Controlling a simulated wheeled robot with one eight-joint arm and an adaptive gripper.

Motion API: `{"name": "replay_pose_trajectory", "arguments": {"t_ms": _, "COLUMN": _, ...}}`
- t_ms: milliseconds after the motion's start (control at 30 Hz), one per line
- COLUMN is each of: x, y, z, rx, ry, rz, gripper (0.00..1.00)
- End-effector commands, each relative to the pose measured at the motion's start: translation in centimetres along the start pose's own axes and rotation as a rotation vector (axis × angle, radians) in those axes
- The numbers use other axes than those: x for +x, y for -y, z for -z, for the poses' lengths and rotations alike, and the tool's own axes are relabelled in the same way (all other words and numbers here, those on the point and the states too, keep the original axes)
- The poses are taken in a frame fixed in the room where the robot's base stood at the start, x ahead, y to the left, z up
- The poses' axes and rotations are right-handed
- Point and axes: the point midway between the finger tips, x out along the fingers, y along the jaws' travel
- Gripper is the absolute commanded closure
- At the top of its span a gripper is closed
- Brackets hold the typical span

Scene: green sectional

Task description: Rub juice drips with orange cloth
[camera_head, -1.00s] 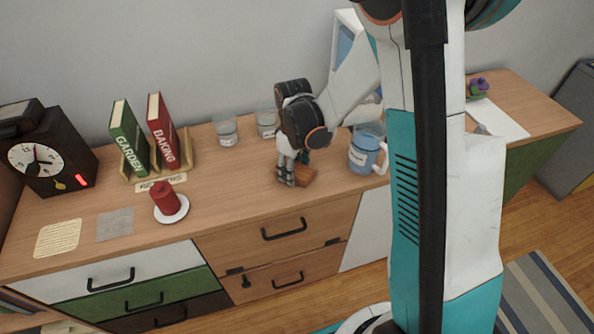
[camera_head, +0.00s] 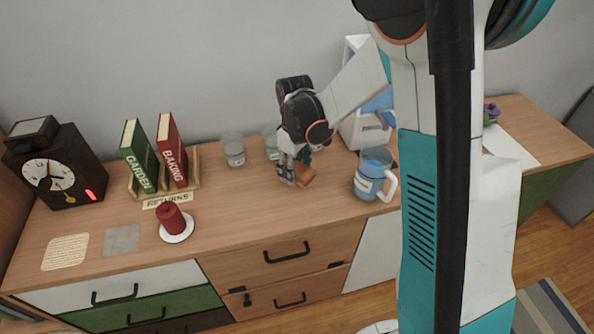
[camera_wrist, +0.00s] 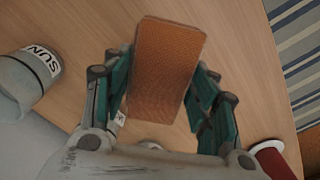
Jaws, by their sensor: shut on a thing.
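The orange cloth (camera_head: 307,177) looks like a flat rectangular pad in my gripper (camera_head: 296,175), over the wooden dresser top. In the wrist view the cloth (camera_wrist: 168,62) sits between the two teal fingers of my gripper (camera_wrist: 160,80), which is shut on it. In the head view the cloth is tilted and seems to be just above the wood; I cannot tell if any edge touches. I make out no juice drips in either view; the cloth and gripper hide part of the surface.
A blue pitcher (camera_head: 372,178) stands close right of my gripper. Two glasses (camera_head: 233,150) (camera_head: 271,143) stand behind and left. A red candle on a white plate (camera_head: 173,222), books (camera_head: 172,150) and a clock (camera_head: 52,168) are further left. Wood between candle and gripper is clear.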

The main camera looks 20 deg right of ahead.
Motion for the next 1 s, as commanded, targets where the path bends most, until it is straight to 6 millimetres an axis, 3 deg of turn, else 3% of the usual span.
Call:
{"name": "replay_pose_trajectory", "arguments": {"t_ms": 333, "x": -3.0, "y": 0.2, "z": 0.6, "rx": 0.002, "ry": 0.0, "rz": 0.0, "gripper": 0.77}}
{"name": "replay_pose_trajectory", "arguments": {"t_ms": 1000, "x": -2.7, "y": 0.1, "z": 0.1, "rx": 0.051, "ry": 0.0, "rz": 0.0, "gripper": 0.77}}
